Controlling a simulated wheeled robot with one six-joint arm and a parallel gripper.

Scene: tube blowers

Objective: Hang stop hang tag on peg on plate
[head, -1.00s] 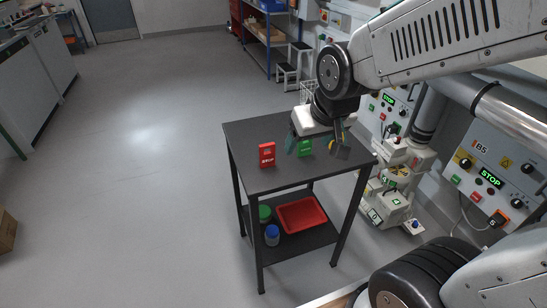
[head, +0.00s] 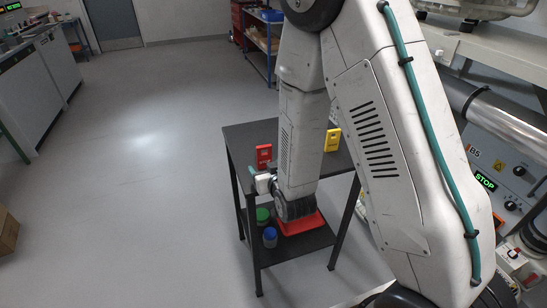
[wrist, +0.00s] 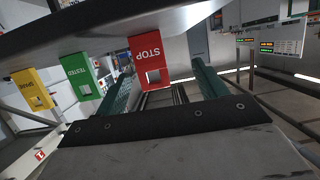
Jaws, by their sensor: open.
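The red STOP tag (head: 263,155) stands upright at the near left of the dark table (head: 237,136). In the wrist view, which is upside down, the STOP tag (wrist: 146,60) shows its square hole and lies between the lines of my gripper's two teal fingers. My gripper (wrist: 165,85) is open and empty, with the tag beyond or between its fingertips; the exact depth is unclear. I cannot make out the peg or plate.
The yellow tag (head: 332,139) stands farther right on the table; the green TESTED tag (wrist: 82,76) shows only in the wrist view. The lower shelf holds a red tray (head: 316,221), a blue-lidded jar (head: 270,237) and a green-lidded jar (head: 262,215). A control panel (head: 487,180) stands at right.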

